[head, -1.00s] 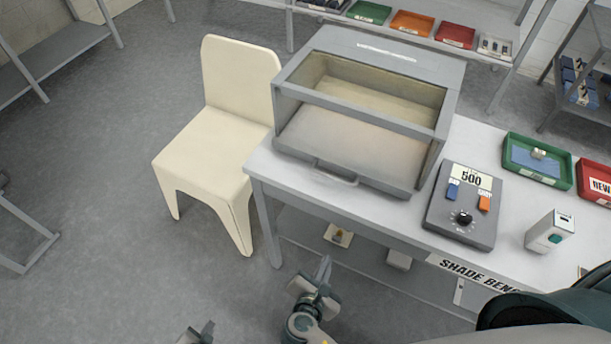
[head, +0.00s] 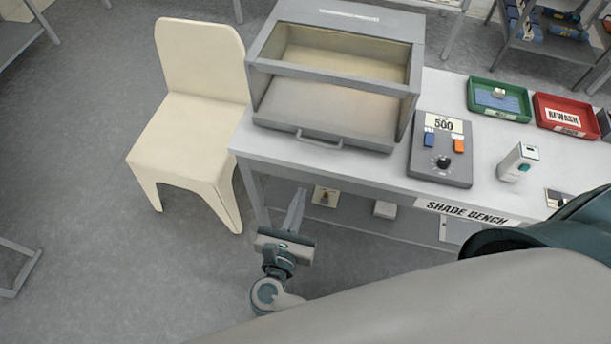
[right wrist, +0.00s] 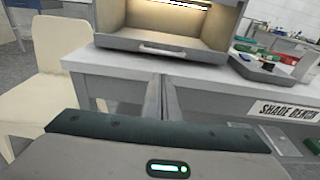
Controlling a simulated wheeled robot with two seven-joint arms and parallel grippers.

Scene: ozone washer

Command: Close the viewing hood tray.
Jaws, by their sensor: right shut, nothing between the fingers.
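The grey viewing hood (head: 345,22) stands on the bench with a beige inside behind its open front. Its tray (head: 330,108) sticks out at the front, with a bar handle (head: 318,141) on its front edge. In the right wrist view the tray's front (right wrist: 120,43) and handle (right wrist: 162,50) show ahead, above the fingertips. My right gripper (head: 298,195) is shut and empty, in front of the bench's front edge, apart from the handle and below it in the picture. Its fingers also show in the right wrist view (right wrist: 161,80). My left gripper is not in view.
A cream chair (head: 195,110) stands left of the bench (head: 395,185). A control box (head: 441,165) with a dial sits right of the hood. A small white device (head: 518,162), a green tray (head: 472,105) and a red tray (head: 540,118) lie farther right.

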